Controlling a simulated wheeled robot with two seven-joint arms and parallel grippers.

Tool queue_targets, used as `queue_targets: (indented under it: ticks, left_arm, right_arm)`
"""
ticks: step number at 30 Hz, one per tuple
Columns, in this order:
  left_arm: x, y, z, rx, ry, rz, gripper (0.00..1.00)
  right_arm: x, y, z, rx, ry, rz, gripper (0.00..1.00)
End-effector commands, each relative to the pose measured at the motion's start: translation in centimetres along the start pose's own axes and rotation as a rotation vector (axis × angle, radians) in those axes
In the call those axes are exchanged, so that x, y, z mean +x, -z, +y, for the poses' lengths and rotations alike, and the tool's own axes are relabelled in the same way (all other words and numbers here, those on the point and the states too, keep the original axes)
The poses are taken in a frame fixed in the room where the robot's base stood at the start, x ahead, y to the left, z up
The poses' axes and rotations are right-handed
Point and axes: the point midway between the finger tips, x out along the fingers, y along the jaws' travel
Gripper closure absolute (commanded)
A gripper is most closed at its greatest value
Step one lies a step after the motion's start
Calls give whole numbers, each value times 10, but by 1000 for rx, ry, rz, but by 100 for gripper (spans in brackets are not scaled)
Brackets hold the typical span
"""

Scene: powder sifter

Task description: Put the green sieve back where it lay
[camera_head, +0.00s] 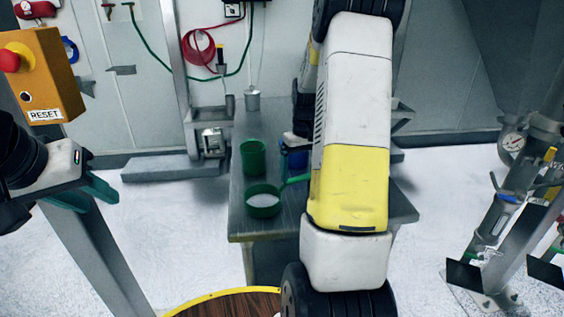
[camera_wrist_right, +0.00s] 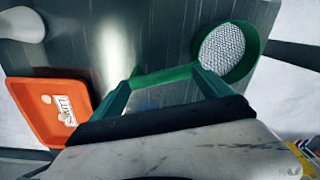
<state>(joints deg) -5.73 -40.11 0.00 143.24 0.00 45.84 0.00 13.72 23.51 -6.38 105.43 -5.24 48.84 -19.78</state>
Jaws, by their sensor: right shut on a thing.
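The green sieve (camera_head: 263,200) is near the front left of the grey metal table, its round bowl pale inside. In the right wrist view the sieve (camera_wrist_right: 232,52) shows its light mesh at the upper right, close to the table edge. My right gripper (camera_wrist_right: 165,76) is shut on the sieve's green handle. In the head view my right arm hides that gripper and the handle's end. I cannot tell whether the bowl touches the table. My left gripper (camera_head: 88,192) is open and empty, off to the left, away from the table.
A green cup (camera_head: 253,158) stands on the table (camera_head: 240,222) behind the sieve. A blue object (camera_head: 296,160) is partly hidden by my arm. An orange tray (camera_wrist_right: 48,125) with a label and pale lumps lies left in the wrist view. A yellow RESET box (camera_head: 45,75) is at left.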

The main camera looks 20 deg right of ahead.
Motion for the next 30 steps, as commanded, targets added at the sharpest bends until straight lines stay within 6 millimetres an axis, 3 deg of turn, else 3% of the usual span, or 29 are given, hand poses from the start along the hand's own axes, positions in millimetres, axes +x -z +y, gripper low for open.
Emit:
queue_targets:
  ticks: [3,4,5,14,24,30]
  left_arm:
    - [0,0,0,0,0,0,64]
    - [0,0,0,0,0,0,64]
    - [0,0,0,0,0,0,64]
    - [0,0,0,0,0,0,64]
    - [0,0,0,0,0,0,64]
    - [0,0,0,0,0,0,64]
  right_arm:
    - [2,0,0,0,0,0,83]
    - [2,0,0,0,0,1,5]
    - [2,0,0,0,0,1,0]
    - [-2,0,0,0,-1,1,0]
    - [-55,1,0,0,-1,4,0]
    - [-74,0,0,0,-1,2,0]
